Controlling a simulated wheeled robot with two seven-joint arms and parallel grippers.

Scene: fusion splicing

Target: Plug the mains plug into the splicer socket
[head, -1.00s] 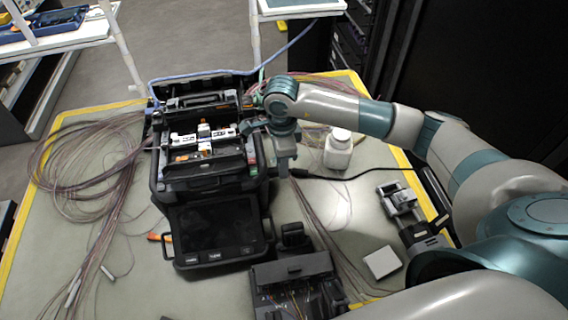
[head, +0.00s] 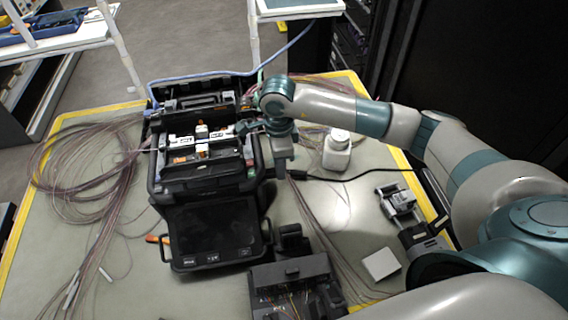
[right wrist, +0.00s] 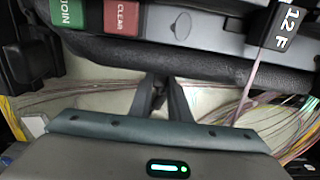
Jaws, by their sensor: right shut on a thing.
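The black splicer (head: 215,235) stands open on the mat, its screen facing the front. My right gripper (head: 283,172) points down close beside the splicer's right side. In the right wrist view its fingers (right wrist: 160,92) are close together near the splicer's padded edge (right wrist: 200,62), with a small dark thing between them. A black cable (head: 345,178) runs from the fingertips to the right, so the held thing appears to be the mains plug, mostly hidden by the fingers. The splicer socket cannot be made out, and I cannot tell whether the plug touches it. My left gripper is not in view.
A white bottle (head: 337,150) stands just right of my gripper. Coiled fibres (head: 85,165) lie at the left. A black fibre tool (head: 295,285), a small white box (head: 382,264) and a metal-topped device (head: 400,203) occupy the front and right.

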